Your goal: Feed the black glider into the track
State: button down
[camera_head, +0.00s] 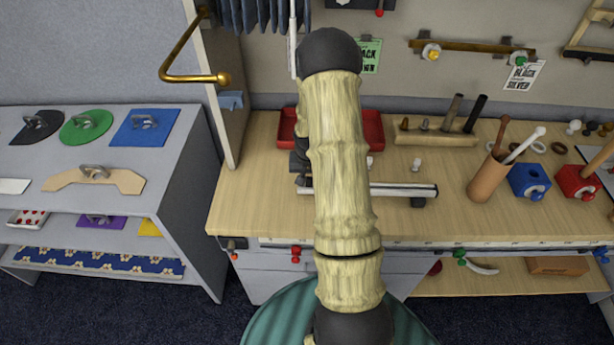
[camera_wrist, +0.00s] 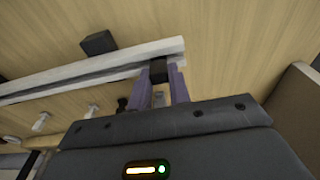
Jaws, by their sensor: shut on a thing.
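The silver track (camera_head: 400,190) lies left to right on the wooden bench, partly hidden behind my arm. It also shows in the wrist view (camera_wrist: 75,73), with a dark foot (camera_wrist: 98,43) beside it. My gripper (camera_wrist: 161,78) has purple fingers shut on the small black glider (camera_wrist: 158,71). The glider is at the track's end, overlapping its edge in the wrist view. I cannot tell whether it touches or has entered the track. In the head view my arm hides the fingertips and the glider.
A red tray (camera_head: 371,130) stands behind the track. White knobs (camera_head: 416,165) stand on the bench behind the track. A tan cup with sticks (camera_head: 486,178) and blue (camera_head: 529,181) and red (camera_head: 577,182) boxes are at right. A partition (camera_head: 229,120) rises at left.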

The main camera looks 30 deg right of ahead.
jog(key=shift+s+d+p, duration=0.15)
jog(key=shift+s+d, duration=0.55)
jog(key=shift+d, duration=0.3)
jog(key=shift+s+d+p, duration=0.2)
jog(key=shift+s+d, duration=0.5)
jog(key=shift+d, duration=0.35)
jog(key=shift+s+d+p, duration=0.15)
jog(key=shift+s+d, duration=0.55)
jog(key=shift+d, duration=0.3)
dwell(0.6)
jog(key=c, duration=1.2)
grip_release()
jog(key=shift+c, duration=0.2)
jog(key=shift+r, duration=0.1)
notch_tip(320, 180, up, 17)
jog(key=s+a+b, duration=0.1)
jog(key=s+b, duration=0.1)
jog(key=shift+a+b, duration=0.25)
jog(key=shift+b, duration=0.15)
jog(key=s+a+n, duration=0.3)
jog(key=s+a, duration=0.1)
jog(key=a, duration=0.8)
jog(key=s+a+n+t+y, duration=0.1)
jog(key=s+a+n, duration=0.2)
jog(key=a, duration=1)
jog(key=shift+s+r+n, duration=0.3)
jog(key=shift+s+n, duration=0.1)
jog(key=shift+s, duration=0.75)
